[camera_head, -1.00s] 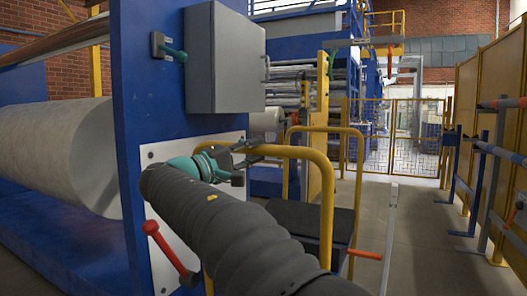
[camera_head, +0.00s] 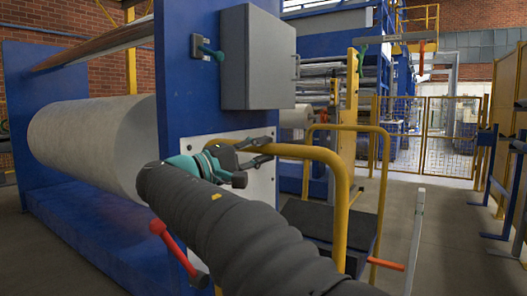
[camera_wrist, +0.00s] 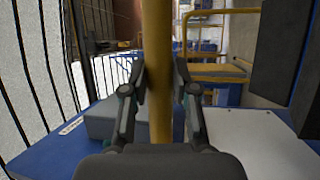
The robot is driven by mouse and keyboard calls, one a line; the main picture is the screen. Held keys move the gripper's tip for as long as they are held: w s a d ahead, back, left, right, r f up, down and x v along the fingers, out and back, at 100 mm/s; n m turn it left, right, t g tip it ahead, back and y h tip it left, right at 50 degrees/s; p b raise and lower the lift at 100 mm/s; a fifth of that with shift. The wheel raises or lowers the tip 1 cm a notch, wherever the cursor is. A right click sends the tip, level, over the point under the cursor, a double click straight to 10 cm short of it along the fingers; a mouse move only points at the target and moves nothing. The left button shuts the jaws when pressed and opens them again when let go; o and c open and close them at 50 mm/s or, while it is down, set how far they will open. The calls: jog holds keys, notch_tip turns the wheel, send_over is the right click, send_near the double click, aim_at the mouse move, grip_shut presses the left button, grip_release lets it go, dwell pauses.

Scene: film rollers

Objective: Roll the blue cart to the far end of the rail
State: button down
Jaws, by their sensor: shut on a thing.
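My gripper (camera_head: 248,158) is shut on a yellow tubular bar (camera_head: 335,165). In the wrist view the bar (camera_wrist: 157,35) runs upright between the two fingers of my gripper (camera_wrist: 158,80), which press it from both sides. The bar bends down at the right in the head view, beside a low dark-topped platform (camera_head: 325,225). I cannot tell for certain which blue body is the cart, or whether the bar belongs to it. The rail is not clearly visible. My sleeved arm hides much of the bar's lower part.
A blue frame (camera_head: 178,85) with a grey box (camera_head: 262,60) and a large pale roll (camera_head: 85,135) stands at left. A red lever (camera_head: 175,245) is low in front. Mesh gates (camera_head: 425,135) close the back. Open floor (camera_head: 450,235) lies at right, beside barriers.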

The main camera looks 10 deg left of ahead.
jog(key=c, duration=0.9)
grip_release()
jog(key=shift+s+a+r, duration=0.2)
jog(key=shift+a+r, duration=0.1)
jog(key=shift+r, duration=0.05)
jog(key=shift+w+d+f, duration=0.1)
jog(key=shift+d+f, duration=0.05)
jog(key=v, duration=1.2)
